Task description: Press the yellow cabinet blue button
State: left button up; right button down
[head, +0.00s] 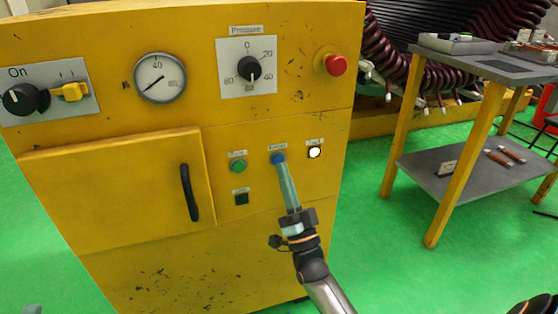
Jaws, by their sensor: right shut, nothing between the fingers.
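The yellow cabinet (245,120) fills the left and middle of the head view. Its small round blue button (278,157) sits on the front panel under a label, between a green button and a white one. My right gripper (281,166) is shut and empty, and its fingertips are at the lower edge of the blue button. They look to be touching it or very close; I cannot tell whether the button is pressed in. The fingers hide the area just below the button. My left gripper does not show.
A red knob (335,64) and pressure dial (249,68) sit above. A black door handle (189,192) is left. A grey-topped table (490,65) stands right.

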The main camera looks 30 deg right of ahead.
jog(key=shift+w, duration=0.1)
dwell(0.5)
jog(key=shift+w+d, duration=0.1)
jog(key=shift+w, duration=0.2)
jog(key=shift+w+d+b, duration=0.1)
jog(key=shift+w+b, duration=0.2)
jog(key=shift+w, duration=0.1)
dwell(0.5)
jog(key=shift+s, duration=0.15)
jog(key=shift+s+a+p, duration=0.2)
jog(key=shift+s+p, duration=0.3)
jog(key=shift+s, duration=0.15)
jog(key=shift+s+a+p, duration=0.2)
jog(key=shift+s+p, duration=0.25)
jog(key=shift+s, duration=0.35)
jog(key=shift+s+a+p, duration=0.2)
jog(key=shift+s+p, duration=0.2)
jog(key=shift+s, duration=0.45)
jog(key=shift+s+a+p, duration=0.2)
jog(key=shift+s+p, duration=0.25)
jog(key=shift+s, duration=0.35)
